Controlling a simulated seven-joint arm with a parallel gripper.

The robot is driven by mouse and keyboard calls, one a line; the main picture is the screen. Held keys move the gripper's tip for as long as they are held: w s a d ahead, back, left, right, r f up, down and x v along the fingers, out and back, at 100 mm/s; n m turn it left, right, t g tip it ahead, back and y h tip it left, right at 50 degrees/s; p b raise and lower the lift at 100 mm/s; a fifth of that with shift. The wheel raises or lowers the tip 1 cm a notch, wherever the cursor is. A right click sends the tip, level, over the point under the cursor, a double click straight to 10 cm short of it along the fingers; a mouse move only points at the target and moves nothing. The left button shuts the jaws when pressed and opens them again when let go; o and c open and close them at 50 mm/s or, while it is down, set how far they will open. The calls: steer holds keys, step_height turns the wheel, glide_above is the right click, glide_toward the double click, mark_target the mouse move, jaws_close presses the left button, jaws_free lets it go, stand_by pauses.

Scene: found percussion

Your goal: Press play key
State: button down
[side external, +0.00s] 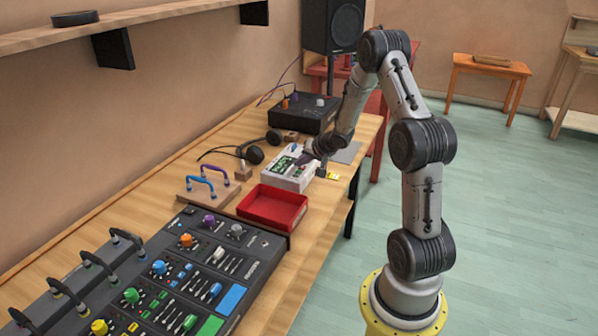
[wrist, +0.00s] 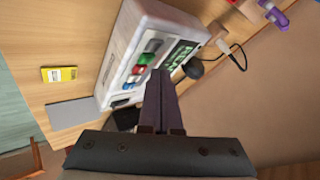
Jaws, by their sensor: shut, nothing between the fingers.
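A white device (side external: 290,168) with a green-lit screen and coloured keys sits on the wooden bench. In the wrist view the device (wrist: 136,36) shows its dark screen (wrist: 180,55) with green marks and a row of green, red, grey and dark keys (wrist: 141,68). Which key is play cannot be read. My gripper (wrist: 160,75) is shut and empty, its fingertips over the device by the keys and screen. Whether they touch it cannot be told. In the side view my gripper (side external: 303,158) is at the device's back right part, small and partly hidden by my wrist.
A red tray (side external: 273,207) and a large mixer (side external: 170,270) stand nearer on the bench. Headphones (side external: 258,149) and a stand with blue and purple handles (side external: 207,184) lie left of the device. A black box with knobs (side external: 300,112) is behind. A yellow card (side external: 333,175) lies right.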

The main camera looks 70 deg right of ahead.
steer(key=shift+f, duration=0.75)
stand_by(0.6)
steer(key=shift+r, duration=3.3)
